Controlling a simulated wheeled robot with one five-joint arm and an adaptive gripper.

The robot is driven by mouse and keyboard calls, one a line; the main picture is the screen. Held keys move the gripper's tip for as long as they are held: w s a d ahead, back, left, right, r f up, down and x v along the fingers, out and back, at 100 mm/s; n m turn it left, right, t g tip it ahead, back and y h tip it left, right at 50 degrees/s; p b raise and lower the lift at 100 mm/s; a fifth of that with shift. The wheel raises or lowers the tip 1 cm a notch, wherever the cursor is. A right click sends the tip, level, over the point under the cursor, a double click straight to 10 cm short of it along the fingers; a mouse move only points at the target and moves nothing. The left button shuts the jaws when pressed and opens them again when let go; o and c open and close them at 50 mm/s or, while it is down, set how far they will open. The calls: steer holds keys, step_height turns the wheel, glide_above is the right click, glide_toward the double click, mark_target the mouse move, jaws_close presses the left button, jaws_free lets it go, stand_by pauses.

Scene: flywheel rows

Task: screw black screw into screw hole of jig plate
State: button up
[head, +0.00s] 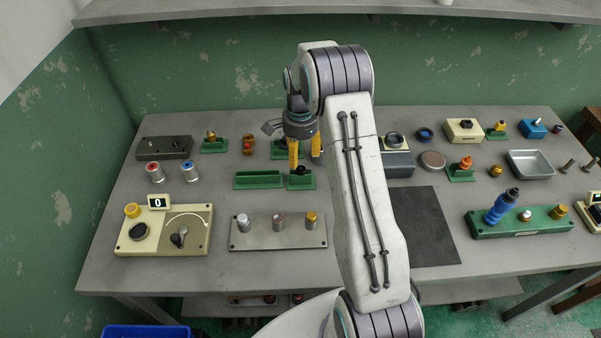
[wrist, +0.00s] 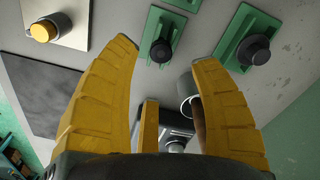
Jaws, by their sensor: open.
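A black screw with a round ribbed head stands upright in a small green holder (head: 300,184), just below my gripper (head: 305,160); in the wrist view this black screw (wrist: 160,50) shows between the yellow fingertips, apart from them. Another black-headed piece (wrist: 255,49) stands in a green holder beyond the right finger. My gripper is open and empty, pointing down above the table. A dark grey plate (head: 164,148) with small features on top lies at the far left. It may be the jig plate; its holes are too small to make out.
A metal plate (head: 240,241) with three capped posts lies nearer me. A long green tray (head: 258,180) is left of the holder. A grey cylinder (wrist: 187,88) stands near the right finger. A grey block (head: 397,165) is to the right. The dark mat (head: 428,225) is bare.

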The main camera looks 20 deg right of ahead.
mark_target(301, 169)
steer(key=shift+w+d+f+b, duration=0.1)
steer(key=shift+f+b, duration=0.7)
steer(key=shift+f, duration=0.85)
steer(key=shift+d+f+b, duration=0.1)
steer(key=shift+f+b, duration=0.7)
steer(key=shift+f, duration=0.8)
steer(key=shift+r, duration=0.1)
jaws_close()
